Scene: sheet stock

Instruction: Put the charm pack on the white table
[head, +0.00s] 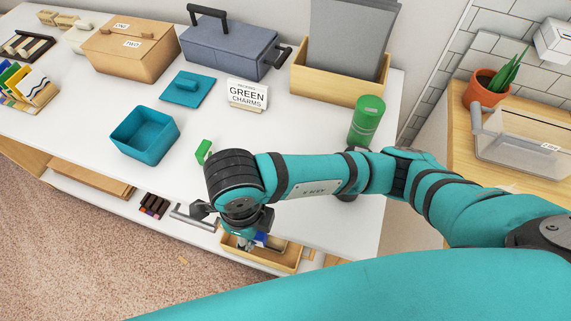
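The white table (95,115) fills the middle and left of the head view. A small green block (204,151), possibly the charm pack, sits on it just beyond my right arm's wrist. A sign reading "GREEN CHARMS" (247,94) stands farther back on the table. My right gripper (240,232) is past the table's near edge, above a wooden tray (290,258) at a lower level. A blue and white item (268,240) in that tray is partly hidden by the gripper. The fingertips are too hidden to tell whether they are open or shut. My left gripper is out of view.
On the table are an open teal box (145,136), its lid (187,88), a green canister (366,122), a grey-blue toolbox (230,47), a cardboard box (132,49) and a wooden sheet holder (333,85). The near-left tabletop is clear.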

